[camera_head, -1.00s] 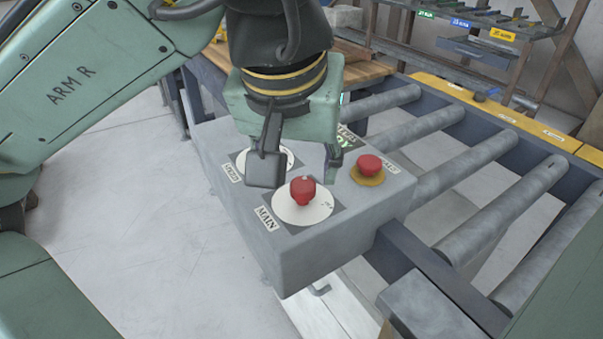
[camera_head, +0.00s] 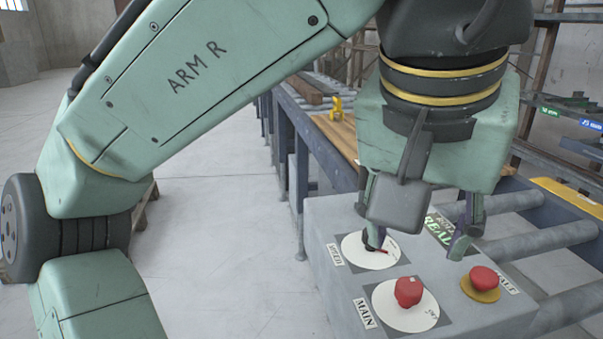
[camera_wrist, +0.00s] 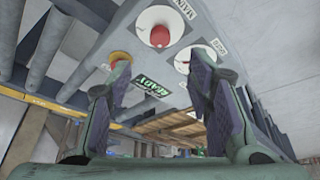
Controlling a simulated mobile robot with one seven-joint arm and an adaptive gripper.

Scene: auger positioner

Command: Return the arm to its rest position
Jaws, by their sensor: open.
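My gripper (camera_head: 418,240) is open and empty above the back part of the grey control box (camera_head: 345,312). Its two fingers are apart, and they also show in the wrist view (camera_wrist: 160,105). On the box, the red MAIN knob (camera_head: 408,291) stands on a white dial, nearer the camera than the fingers. A second white dial (camera_head: 358,252) lies partly behind the left finger. A red button on a yellow base (camera_head: 483,281) is at the right. A green READY sign (camera_head: 440,232) is partly hidden by the gripper.
A roller conveyor (camera_head: 570,237) runs to the right of the box. A bench with wooden boards (camera_head: 345,135) and a yellow item (camera_head: 336,108) is behind. A rack with coloured labels (camera_head: 580,120) stands at the back right.

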